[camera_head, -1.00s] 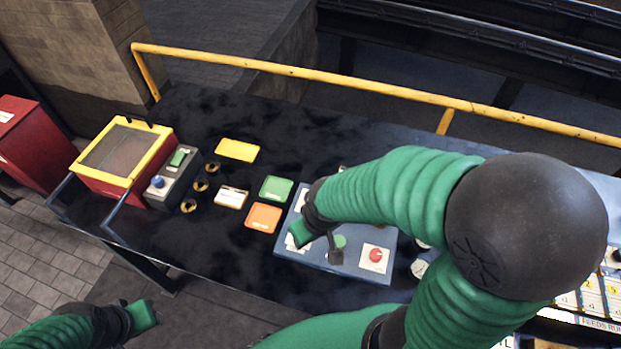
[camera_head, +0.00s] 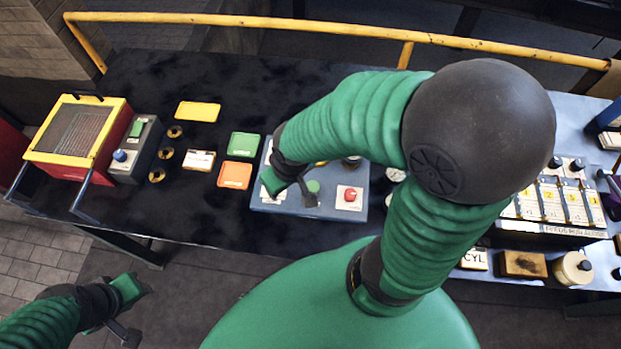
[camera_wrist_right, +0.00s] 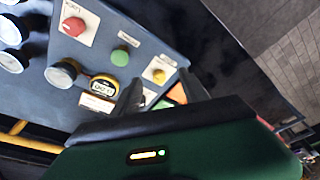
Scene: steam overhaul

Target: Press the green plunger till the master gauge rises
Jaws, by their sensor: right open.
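The green plunger (camera_head: 313,187) is a round green button on the blue sloping panel (camera_head: 268,204). A red button (camera_head: 349,195) on a white plate sits to its right. In the right wrist view the green plunger (camera_wrist_right: 120,58) lies between the red button (camera_wrist_right: 74,26) and a yellow button (camera_wrist_right: 160,76). My right gripper (camera_head: 291,188) is open over the panel, just left of the plunger; contact cannot be told. A yellow-rimmed round gauge (camera_wrist_right: 104,84) shows near the fingers; its reading is too small to tell. My left gripper (camera_head: 125,310) hangs in front of the table; its jaws are unclear.
Orange (camera_head: 235,175), green (camera_head: 243,144) and yellow (camera_head: 198,111) trays lie left of the panel. A red box with a yellow frame (camera_head: 117,107) stands at the far left. A yellow rail (camera_head: 220,19) runs behind the table. Several labelled blocks (camera_head: 552,202) stand at right.

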